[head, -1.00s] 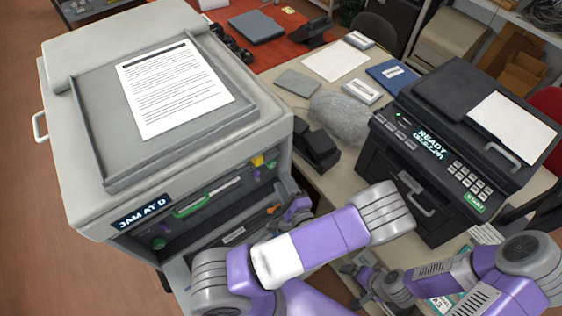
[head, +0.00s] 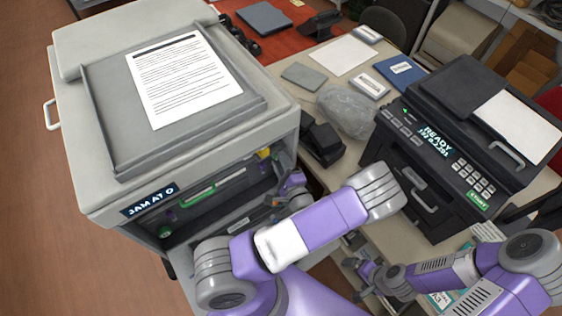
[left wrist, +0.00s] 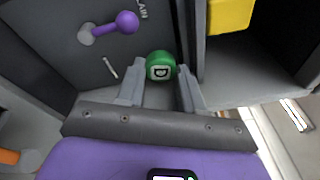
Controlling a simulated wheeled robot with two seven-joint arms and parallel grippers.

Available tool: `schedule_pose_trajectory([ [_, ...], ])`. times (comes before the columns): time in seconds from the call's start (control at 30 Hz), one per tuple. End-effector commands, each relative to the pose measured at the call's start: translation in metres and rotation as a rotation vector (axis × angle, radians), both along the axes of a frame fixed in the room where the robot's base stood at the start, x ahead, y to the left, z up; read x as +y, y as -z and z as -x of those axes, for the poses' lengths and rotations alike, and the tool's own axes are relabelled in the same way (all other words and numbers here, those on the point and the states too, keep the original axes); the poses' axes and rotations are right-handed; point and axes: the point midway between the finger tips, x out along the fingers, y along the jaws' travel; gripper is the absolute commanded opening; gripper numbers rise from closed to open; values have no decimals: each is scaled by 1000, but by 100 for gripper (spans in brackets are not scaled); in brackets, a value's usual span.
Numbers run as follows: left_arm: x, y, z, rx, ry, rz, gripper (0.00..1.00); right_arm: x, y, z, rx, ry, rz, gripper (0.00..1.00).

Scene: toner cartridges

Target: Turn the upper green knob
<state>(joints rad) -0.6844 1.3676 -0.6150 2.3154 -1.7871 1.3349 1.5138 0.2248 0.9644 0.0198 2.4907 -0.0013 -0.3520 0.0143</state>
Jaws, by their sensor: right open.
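In the left wrist view a round green knob (left wrist: 160,65) with a pale square mark on its face sits on a dark grey panel. My left gripper (left wrist: 161,78) has one finger at each side of it, with little or no gap visible. In the head view my left gripper (head: 293,184) is at the open front of the big grey printer (head: 85,190), and this knob is hidden there. Another green knob (head: 165,231) shows lower left inside the printer. My right gripper (head: 376,276) is open and empty, low in front of the dark printer.
A purple knob (left wrist: 126,22) sits left of the green knob, and a yellow part (left wrist: 230,14) right of it. A green handle (head: 199,192) lies across the printer's opening. The dark printer (head: 430,190) stands on the table to the right, near a clear bag (head: 346,112).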

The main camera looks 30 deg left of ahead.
Motion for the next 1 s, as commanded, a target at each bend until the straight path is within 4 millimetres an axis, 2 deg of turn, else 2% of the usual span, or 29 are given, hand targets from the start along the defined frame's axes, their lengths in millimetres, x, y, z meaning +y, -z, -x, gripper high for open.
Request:
schedule_pose_trajectory([
  [0.13, 0, -1, 0, 25, 0, -11, 6, 0, -2, 0, 0, 0, 0, 100],
  [0.43, 0, -2, 0, 216, -1, -88, 6, 0, -14, 0, 0, 0, 0, 100],
  [0.77, 0, -1, 0, 230, 0, -96, 6, 0, -13, 0, 0, 0, 0, 100],
  [0.8, 0, -1, 0, 230, 0, -96, 43, 0, -13, 0, 0, 0, 0, 100],
  [0.83, 0, -1, 0, 230, 0, -96, 47, 0, -13, 0, 0, 0, 0, 100],
  [1.0, 0, -1, 0, 230, 0, -96, 47, 0, -13, 0, 0, 0, 0, 100],
])
